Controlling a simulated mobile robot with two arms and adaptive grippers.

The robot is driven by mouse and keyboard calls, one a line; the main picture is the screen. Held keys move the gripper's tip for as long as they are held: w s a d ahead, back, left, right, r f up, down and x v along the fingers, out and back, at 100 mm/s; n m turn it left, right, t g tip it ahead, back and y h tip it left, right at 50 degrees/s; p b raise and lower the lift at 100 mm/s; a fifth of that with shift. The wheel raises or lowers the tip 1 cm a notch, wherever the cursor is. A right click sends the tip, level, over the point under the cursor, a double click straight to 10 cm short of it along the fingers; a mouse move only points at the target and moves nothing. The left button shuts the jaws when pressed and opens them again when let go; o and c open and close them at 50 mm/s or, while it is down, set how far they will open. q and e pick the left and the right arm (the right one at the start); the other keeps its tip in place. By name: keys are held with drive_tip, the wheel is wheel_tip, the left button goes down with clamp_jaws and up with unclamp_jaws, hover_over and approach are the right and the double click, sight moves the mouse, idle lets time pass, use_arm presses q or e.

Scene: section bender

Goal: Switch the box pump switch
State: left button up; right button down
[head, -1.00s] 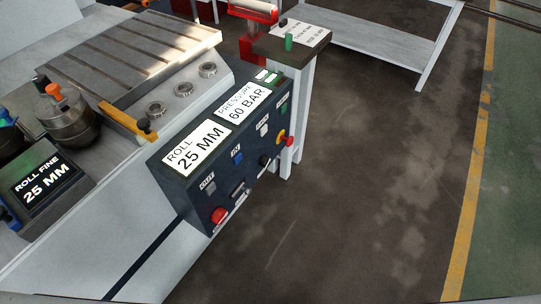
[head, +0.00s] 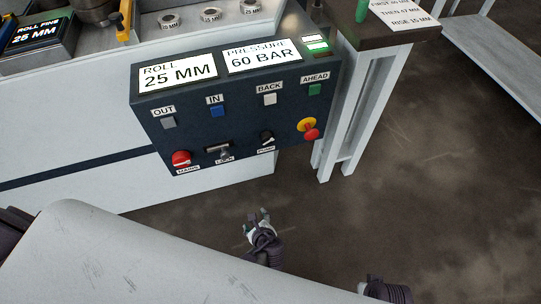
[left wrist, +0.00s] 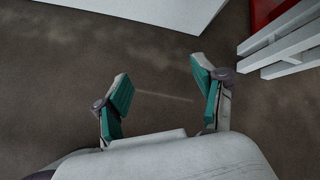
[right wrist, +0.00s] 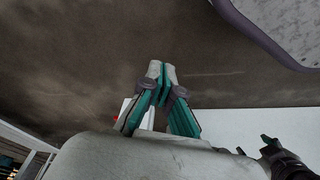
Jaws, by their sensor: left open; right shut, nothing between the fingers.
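The pump switch (head: 266,138) is a small black rotary knob above a PUMP label, low on the front of the dark blue control box (head: 140,112). Its exact setting is too small to tell. My left gripper (head: 258,214) is open and empty, below the box and apart from it; it also shows over the floor in the left wrist view (left wrist: 160,70). My right gripper (right wrist: 162,70) is shut and empty in the right wrist view. In the head view only a part of my right arm shows at the bottom edge.
Around the pump switch are the lock switch (head: 224,153), red mains knob (head: 181,158), red-and-yellow stop button (head: 309,130) and several push buttons. A side table (head: 375,45) with white legs stands right of the box. Floor in front is clear.

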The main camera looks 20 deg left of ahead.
use_arm(q)
drive_tip(key=w+d+r+m+t+y+b, duration=0.2)
drive_tip(key=w+d+r+m+t+b, duration=0.2)
drive_tip(key=w+r, duration=0.35)
drive_tip(key=m+t+y+b, duration=0.1)
drive_tip(key=t+y+b, duration=0.1)
drive_tip(key=t+y, duration=0.15)
approach(268, 142)
use_arm(e)
wheel_tip(268, 142, up, 11)
drive_tip(key=t, duration=0.1)
use_arm(q)
drive_tip(key=shift+h, duration=0.45)
drive_tip(key=b+x, duration=0.2)
drive_tip(key=x, duration=0.7)
drive_tip(key=shift+a+r+b, duration=0.1)
drive_tip(key=shift+b, duration=0.2)
drive_tip(key=shift+w+a, duration=0.25)
drive_tip(key=shift+w, duration=0.05)
use_arm(e)
drive_tip(key=w+a+r+t+y, duration=0.1)
drive_tip(key=w+a+r+t, duration=0.1)
drive_tip(key=w+t, duration=0.3)
drive_tip(key=w+r, duration=0.1)
drive_tip(key=w, duration=0.2)
drive_tip(key=shift+a, duration=0.35)
